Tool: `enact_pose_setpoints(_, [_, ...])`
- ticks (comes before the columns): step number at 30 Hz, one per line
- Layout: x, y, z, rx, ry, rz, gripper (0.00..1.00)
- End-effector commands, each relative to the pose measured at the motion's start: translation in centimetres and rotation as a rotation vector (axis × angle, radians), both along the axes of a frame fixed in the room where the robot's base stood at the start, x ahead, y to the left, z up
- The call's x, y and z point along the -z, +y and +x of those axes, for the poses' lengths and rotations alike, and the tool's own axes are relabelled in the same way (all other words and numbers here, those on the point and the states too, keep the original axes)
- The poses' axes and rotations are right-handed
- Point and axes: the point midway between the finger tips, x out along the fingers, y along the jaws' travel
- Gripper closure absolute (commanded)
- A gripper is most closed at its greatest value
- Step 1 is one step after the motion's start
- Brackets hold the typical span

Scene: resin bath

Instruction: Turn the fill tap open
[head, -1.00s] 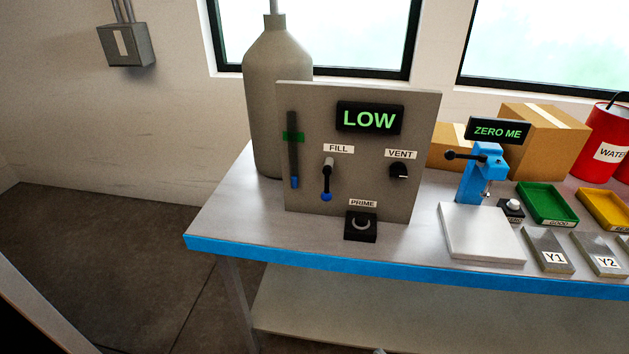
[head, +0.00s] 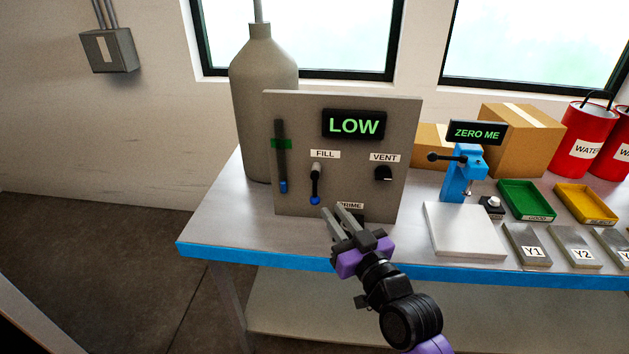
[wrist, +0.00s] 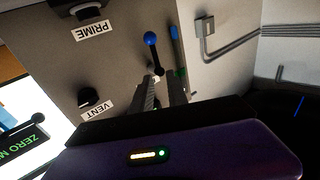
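The fill tap (head: 315,184) is a dark lever with a blue ball end, under the FILL label on the grey panel (head: 405,125). Its lever hangs straight down. In the wrist view, which is turned upside down, the tap (wrist: 155,55) shows just beyond my fingertips. My gripper (head: 335,210) is in front of the panel, below and right of the tap, partly covering the PRIME label. Its two fingers are apart with nothing between them. In the wrist view, my gripper (wrist: 163,82) points at the tap's pivot end; contact cannot be told.
The panel display (head: 353,124) reads LOW. A gauge (head: 281,160) stands left of the tap, the vent knob (head: 383,173) right. A grey cylinder (head: 262,100) is behind the panel. A blue press (head: 460,175) and white plate (head: 463,230) stand right. Bench left of the panel is clear.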

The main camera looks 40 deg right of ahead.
Motion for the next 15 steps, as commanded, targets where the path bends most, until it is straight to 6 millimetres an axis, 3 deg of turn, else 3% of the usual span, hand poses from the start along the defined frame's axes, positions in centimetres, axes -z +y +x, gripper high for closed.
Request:
enact_pose_setpoints(3, [-0.8, -1.6, 2.1, -0.007, 0.019, -0.004, 0.81])
enact_pose_setpoints(15, [-0.6, -3.0, 5.7, -0.030, 0.059, -0.008, 0.81])
